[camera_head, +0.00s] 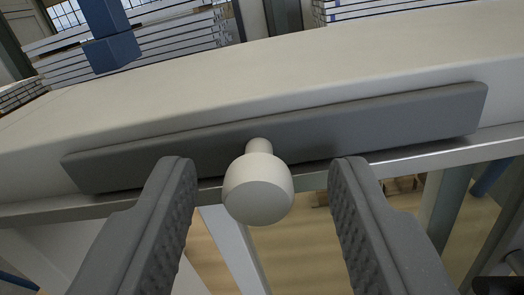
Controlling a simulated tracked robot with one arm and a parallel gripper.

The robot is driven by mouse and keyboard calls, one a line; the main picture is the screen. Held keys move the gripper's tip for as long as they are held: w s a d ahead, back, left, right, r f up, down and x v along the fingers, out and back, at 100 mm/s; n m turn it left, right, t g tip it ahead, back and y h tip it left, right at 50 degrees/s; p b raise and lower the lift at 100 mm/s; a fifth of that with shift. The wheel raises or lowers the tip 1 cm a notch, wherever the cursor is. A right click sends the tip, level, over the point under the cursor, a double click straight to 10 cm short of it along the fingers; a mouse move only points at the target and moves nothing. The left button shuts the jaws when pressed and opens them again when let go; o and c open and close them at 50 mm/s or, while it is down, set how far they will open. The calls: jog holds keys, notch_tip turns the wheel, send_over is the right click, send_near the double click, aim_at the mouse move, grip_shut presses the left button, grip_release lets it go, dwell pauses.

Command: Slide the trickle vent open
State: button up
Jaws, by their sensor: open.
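The trickle vent shows as a long dark grey bar (400,120) on the front of a pale beam, tilted slightly up to the right. A cream round knob (258,188) on a short stem sticks out from the bar towards me. My gripper (258,180) is open. Its two grey textured fingers stand left and right of the knob, with a gap on both sides in the picture. I cannot tell how deep the fingertips reach along the knob. No opening of the vent is visible.
The pale beam (300,65) runs across the view with a metal rail (440,157) along its lower edge. Stacked light panels (170,35) and a blue block (112,52) stand behind. Metal posts (235,250) and a tan floor (300,255) show below.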

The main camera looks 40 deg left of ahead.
aim_at(375, 139)
jog(key=shift+w+a, duration=0.1)
jog(key=shift+w, duration=0.1)
grip_shut()
jog(key=shift+w+d+p, duration=0.45)
jog(key=shift+w+d, duration=0.1)
jog(key=shift+d, duration=0.4)
jog(key=shift+w+d+p, duration=0.45)
jog(key=shift+w+d, duration=0.1)
jog(key=shift+d, duration=0.35)
